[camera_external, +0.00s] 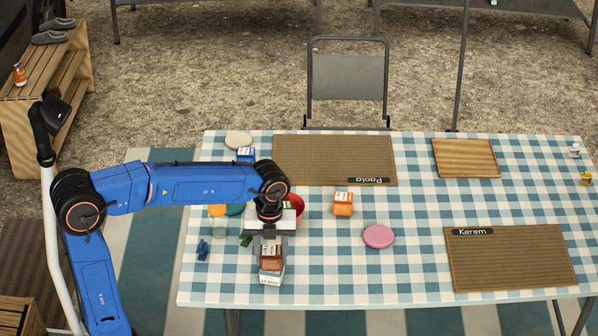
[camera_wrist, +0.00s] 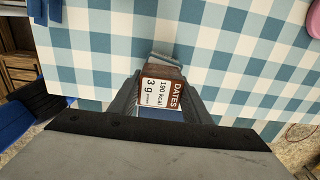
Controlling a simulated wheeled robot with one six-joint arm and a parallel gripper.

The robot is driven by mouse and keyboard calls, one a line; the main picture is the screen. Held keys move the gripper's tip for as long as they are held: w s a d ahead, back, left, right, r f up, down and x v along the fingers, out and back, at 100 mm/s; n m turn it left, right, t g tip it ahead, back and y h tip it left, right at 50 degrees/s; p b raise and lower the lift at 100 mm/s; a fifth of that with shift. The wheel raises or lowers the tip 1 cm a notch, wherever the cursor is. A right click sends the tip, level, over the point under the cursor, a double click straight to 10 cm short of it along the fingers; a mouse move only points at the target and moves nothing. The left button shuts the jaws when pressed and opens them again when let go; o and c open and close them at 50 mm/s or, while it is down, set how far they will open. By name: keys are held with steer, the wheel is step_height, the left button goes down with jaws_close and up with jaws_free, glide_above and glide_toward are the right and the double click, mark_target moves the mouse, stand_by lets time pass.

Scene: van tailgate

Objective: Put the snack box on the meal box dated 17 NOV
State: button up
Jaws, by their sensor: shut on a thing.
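My gripper (camera_external: 270,256) is shut on a brown snack box with a white label, which reads DATES, 190 kcal, 3 g in the wrist view (camera_wrist: 162,92). The fingers point down near the table's front left edge. A pale box with a dark-lettered front label (camera_external: 270,281) shows directly below the held box; the small lettering is too blurred to read surely. The snack box hides most of its top. Whether the two touch I cannot tell. In the wrist view a grey-blue edge (camera_wrist: 166,57) shows just past the snack box.
An orange box (camera_external: 343,203) and a blue box (camera_external: 246,154) stand on the checked table. A red bowl (camera_external: 297,205) is partly behind my wrist. A pink disc (camera_external: 378,236) and a small dark blue item (camera_external: 203,249) lie nearby.

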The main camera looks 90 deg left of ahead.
mark_target(271, 250)
steer(key=shift+f, duration=0.15)
steer(key=o, duration=1.1)
steer(key=shift+c, duration=0.2)
step_height(271, 250, up, 12)
steer(key=shift+r, duration=0.15)
steer(key=s+d+f+n+t, duration=0.2)
steer(key=s+d+f+n, duration=0.6)
steer(key=s+d+n, duration=0.1)
steer(key=s+d+f+n+t, duration=0.2)
steer(key=s+d+f+n, duration=0.6)
steer(key=s+d, duration=0.3)
steer(key=shift+d+f+n+t, duration=0.4)
steer(key=shift+d+n, duration=0.1)
steer(key=shift+d, duration=0.5)
steer(key=shift+r, duration=0.1)
